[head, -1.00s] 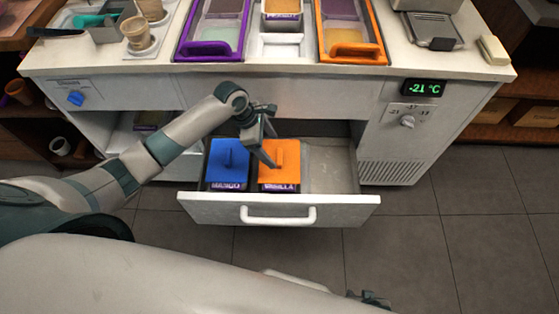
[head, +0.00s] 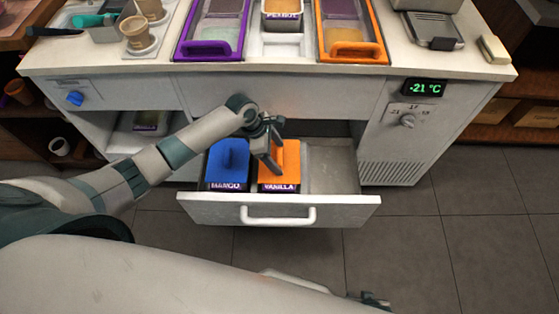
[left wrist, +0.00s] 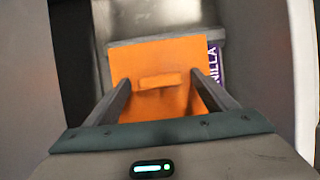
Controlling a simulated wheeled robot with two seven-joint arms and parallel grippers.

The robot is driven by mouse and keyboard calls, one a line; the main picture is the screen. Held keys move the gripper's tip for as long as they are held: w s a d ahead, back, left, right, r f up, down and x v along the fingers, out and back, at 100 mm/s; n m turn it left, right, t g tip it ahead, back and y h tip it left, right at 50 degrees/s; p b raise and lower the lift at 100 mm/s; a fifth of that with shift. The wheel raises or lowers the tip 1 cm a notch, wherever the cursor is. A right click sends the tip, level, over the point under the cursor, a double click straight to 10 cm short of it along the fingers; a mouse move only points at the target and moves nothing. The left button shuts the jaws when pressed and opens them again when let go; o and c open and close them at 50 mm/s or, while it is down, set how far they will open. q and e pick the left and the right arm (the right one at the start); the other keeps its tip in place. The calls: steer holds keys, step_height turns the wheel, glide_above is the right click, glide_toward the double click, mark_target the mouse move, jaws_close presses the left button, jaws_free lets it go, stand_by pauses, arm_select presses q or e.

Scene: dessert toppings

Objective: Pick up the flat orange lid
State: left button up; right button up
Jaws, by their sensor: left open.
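The flat orange lid (head: 288,164) sits on the vanilla tub (head: 279,186) in the open drawer. In the left wrist view the lid (left wrist: 160,60) fills the space ahead, with its raised orange handle (left wrist: 160,81) between my fingers. My left gripper (head: 276,170) is open above the lid; it also shows in the left wrist view (left wrist: 160,92) with a finger on each side of the handle and a gap to each. The gripper hides part of the lid in the head view. Of my right gripper, only a small part (head: 374,300) shows at the bottom edge.
A blue-lidded mango tub (head: 228,160) stands just left of the vanilla tub. The drawer's right part (head: 332,168) is empty. The drawer front (head: 350,208) with its white handle (head: 278,215) faces me. The counter (head: 150,66) overhangs behind.

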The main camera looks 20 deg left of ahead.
mark_target(277, 157)
arm_select(q)
steer(key=shift+c, duration=0.7)
arm_select(e)
steer(key=shift+d, duration=0.35)
arm_select(q)
steer(key=c, duration=1)
arm_select(e)
steer(key=shift+s+f, duration=0.1)
steer(key=shift+s, duration=0.05)
arm_select(q)
steer(key=shift+r, duration=0.1)
arm_select(e)
steer(key=shift+a, duration=0.1)
arm_select(q)
steer(key=shift+r, duration=0.6)
step_height(277, 157, up, 9)
steer(key=shift+f+p, duration=0.15)
steer(key=shift+p, duration=0.35)
arm_select(e)
steer(key=shift+w+a+r+t, duration=0.2)
steer(key=shift+w+a+t, duration=0.25)
steer(key=shift+a, duration=0.3)
steer(key=shift+d, duration=0.25)
